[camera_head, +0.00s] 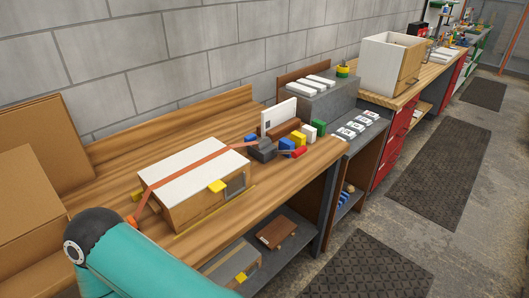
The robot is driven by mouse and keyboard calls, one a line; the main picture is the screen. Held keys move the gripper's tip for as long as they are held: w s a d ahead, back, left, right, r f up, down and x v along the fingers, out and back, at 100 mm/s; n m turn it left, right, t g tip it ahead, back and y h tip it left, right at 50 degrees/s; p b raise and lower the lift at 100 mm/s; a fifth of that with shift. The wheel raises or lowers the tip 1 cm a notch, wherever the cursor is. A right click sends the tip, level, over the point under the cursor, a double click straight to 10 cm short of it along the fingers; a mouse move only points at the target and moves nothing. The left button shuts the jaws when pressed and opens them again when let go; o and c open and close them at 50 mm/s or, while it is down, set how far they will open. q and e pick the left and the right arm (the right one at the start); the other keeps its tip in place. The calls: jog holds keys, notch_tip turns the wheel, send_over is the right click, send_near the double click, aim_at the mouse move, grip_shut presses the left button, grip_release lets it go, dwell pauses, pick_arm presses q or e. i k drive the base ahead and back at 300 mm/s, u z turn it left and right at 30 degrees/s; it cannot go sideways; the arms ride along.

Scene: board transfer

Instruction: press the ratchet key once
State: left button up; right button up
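A wooden box with a white top (190,160) lies on the wooden bench (130,140). An orange-red strap (185,167) runs diagonally over its top and down its near left side, ending near a small orange piece (132,221). I cannot tell for sure which part is the ratchet key. My teal arm shows at the lower left; neither gripper is in view.
Coloured blocks (298,138) and a dark grey block (262,151) crowd the bench's right end. Cardboard boxes (30,195) stand at the left. A grey cabinet (320,97) with white slabs stands beyond. A yellow strip (215,213) runs along the bench before the box.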

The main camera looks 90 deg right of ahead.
aim_at(250, 137)
jog(key=u, duration=0.25)
jog(key=i, duration=0.2)
jog(key=z, duration=2.65)
jog(key=i, duration=0.2)
jog(key=z, duration=1.3)
jog(key=k, duration=0.5)
jog(key=u, duration=0.85)
jog(key=i, duration=0.3)
jog(key=z, duration=0.2)
